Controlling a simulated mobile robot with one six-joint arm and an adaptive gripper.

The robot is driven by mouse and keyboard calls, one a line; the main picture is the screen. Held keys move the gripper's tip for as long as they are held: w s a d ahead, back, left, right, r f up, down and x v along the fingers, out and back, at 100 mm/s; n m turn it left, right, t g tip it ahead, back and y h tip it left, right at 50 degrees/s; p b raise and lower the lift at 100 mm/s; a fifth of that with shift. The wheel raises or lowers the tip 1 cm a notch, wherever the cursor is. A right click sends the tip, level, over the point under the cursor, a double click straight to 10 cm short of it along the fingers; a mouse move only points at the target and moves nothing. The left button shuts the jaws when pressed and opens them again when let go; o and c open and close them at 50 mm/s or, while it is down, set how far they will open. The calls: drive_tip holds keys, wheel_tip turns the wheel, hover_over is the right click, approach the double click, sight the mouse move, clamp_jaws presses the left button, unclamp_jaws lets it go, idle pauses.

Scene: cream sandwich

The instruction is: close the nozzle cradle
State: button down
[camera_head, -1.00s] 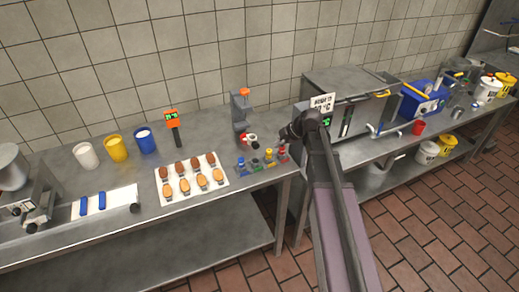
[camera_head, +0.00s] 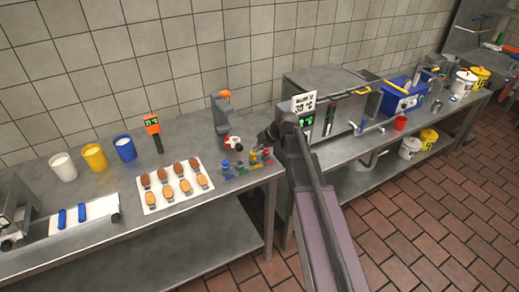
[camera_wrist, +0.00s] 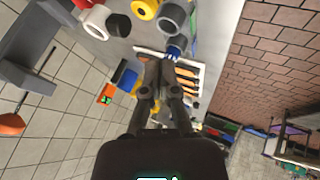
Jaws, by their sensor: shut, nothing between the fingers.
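No part is clearly labelled as the nozzle cradle. A grey stand with an orange top (camera_head: 222,115) is upright near the counter's back, with a white and red round piece (camera_head: 233,142) at its foot. Several small coloured nozzle-like pieces (camera_head: 245,165) stand in a group in front. My gripper (camera_head: 267,136) is just right of the stand and above these pieces, apart from the stand. In the wrist view my gripper (camera_wrist: 160,66) is shut and empty. There the stand (camera_wrist: 32,72) is at left, and the white and red piece (camera_wrist: 91,18) is at upper left.
A white tray of brown and tan pieces (camera_head: 207,184) lies left of the nozzle-like pieces. An orange thermometer (camera_head: 152,125) and several tubs, one yellow (camera_head: 94,157), stand farther left. A steel oven-like box (camera_head: 325,95) is on the right-hand counter, just behind my arm.

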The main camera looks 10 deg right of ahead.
sight(236, 139)
drive_tip(key=b+x, duration=0.5)
drive_tip(key=x, duration=0.2)
drive_tip(key=shift+f, duration=0.1)
drive_tip(key=shift+w+a, duration=0.25)
drive_tip(key=shift+w, duration=0.8)
drive_tip(key=shift+w+a, duration=0.35)
drive_tip(key=shift+w, duration=0.5)
drive_tip(key=w, duration=0.2)
drive_tip(key=w+a, duration=0.1)
drive_tip(key=w, duration=0.2)
drive_tip(key=w+a, duration=0.1)
drive_tip(key=w, duration=0.1)
drive_tip(key=shift+w+a, duration=0.2)
